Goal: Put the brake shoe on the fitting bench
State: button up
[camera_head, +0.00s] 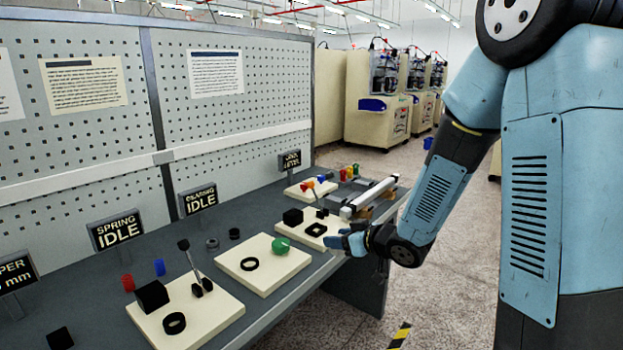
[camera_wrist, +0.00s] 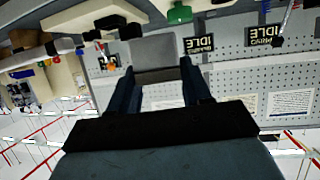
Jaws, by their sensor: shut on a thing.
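My gripper (camera_wrist: 157,66) is shut on a grey, block-like piece (camera_wrist: 155,50) between its two fingers in the wrist view; I cannot tell for sure that it is the brake shoe. In the head view my gripper (camera_head: 343,242) is low over the front edge of the long dark grey bench (camera_head: 215,262), beside a cream board (camera_head: 285,231). The held piece cannot be made out there. That board carries a black cube (camera_head: 293,217), a black ring (camera_head: 316,229) and a small dark lever. No sign naming the fitting bench can be read.
Nearer on the bench are a board with a green knob (camera_head: 281,245) and one with a black cube (camera_head: 152,296) and lever. A silver bar (camera_head: 368,198) lies past my gripper. Signs stand along the pegboard (camera_head: 245,110). Bare bench top shows behind the boards.

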jog(key=w+d+f+m+t+h, duration=0.1)
jog(key=w+d+f+m+h, duration=0.1)
jog(key=d+f, duration=0.3)
jog(key=w+d+f+m+t+h, duration=0.1)
jog(key=d+f, duration=0.5)
jog(key=f, duration=0.6)
jog(key=w+d+f+m+t+h, duration=0.1)
jog(key=w+d+f+m+h, duration=0.2)
jog(key=f, duration=0.6)
jog(key=d+m+h, duration=0.2)
jog(key=h, duration=0.1)
jog(key=shift+d+f+m+t, duration=0.2)
jog(key=shift+d+m+t, duration=0.1)
jog(key=shift+d, duration=0.1)
